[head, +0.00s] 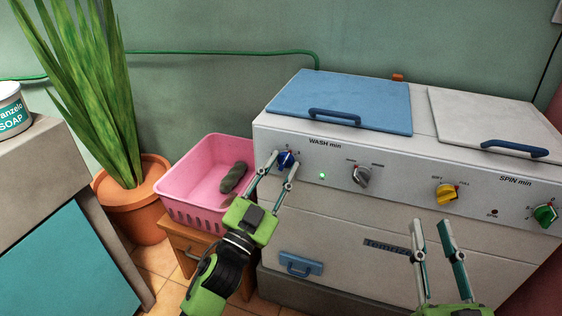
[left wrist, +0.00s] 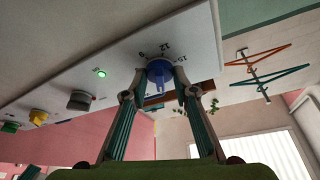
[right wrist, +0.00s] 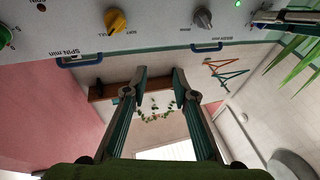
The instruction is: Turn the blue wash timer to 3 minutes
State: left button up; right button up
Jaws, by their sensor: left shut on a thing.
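The blue wash timer (head: 286,158) is a knob at the left end of the washer's white front panel, under the "WASH min" print. My left gripper (head: 283,162) is at it, one finger on each side, shut on the knob. In the left wrist view the blue knob (left wrist: 158,72) sits between the fingertips, with dial numbers such as 9 and 12 beside it. The setting cannot be read. My right gripper (head: 432,226) is open and empty, in front of the washer below the panel. Its parted fingers also show in the right wrist view (right wrist: 160,72).
A grey knob (head: 361,175), a yellow knob (head: 446,194) and a green spin knob (head: 545,215) are on the same panel. A green light (head: 322,176) glows beside the wash timer. A pink basket (head: 183,186) stands on a wooden stool left of the washer, near my left arm.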

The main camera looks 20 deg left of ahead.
pick_arm(q)
jog(key=shift+r+m+g+h+p, duration=0.25)
jog(key=shift+m+h+p, duration=0.25)
jog(key=shift+m+p, duration=0.5)
jog(key=shift+m+g+p, duration=0.25)
jog(key=shift+m+p, duration=0.15)
jog(key=shift+m, duration=0.3)
pick_arm(e)
notch_tip(320, 180, down, 14)
jog(key=s+d+f+g+h, duration=0.1)
jog(key=s+d+g+h, duration=0.15)
jog(key=g, duration=0.55)
pick_arm(q)
jog(key=shift+a+m+h+p, duration=0.1)
jog(key=shift+m+h+p, duration=0.4)
jog(key=shift+m+p, duration=0.35)
jog(key=shift+f+m+g+h+p, duration=0.1)
jog(key=shift+m+g+h+p, duration=0.2)
jog(key=shift+m+g+p, duration=0.35)
pick_arm(e)
jog(key=s+d+f+g+h, duration=0.1)
jog(key=s+d+f+g, duration=0.1)
jog(key=s+f+g, duration=0.2)
jog(key=s+d+f+g+h, duration=0.1)
jog(key=s+d+f+g, duration=0.2)
jog(key=s+f, duration=0.3)
jog(key=shift+s+d+m+g, duration=0.3)
jog(key=shift+s+g, duration=0.6)
jog(key=shift+s, duration=1.6)
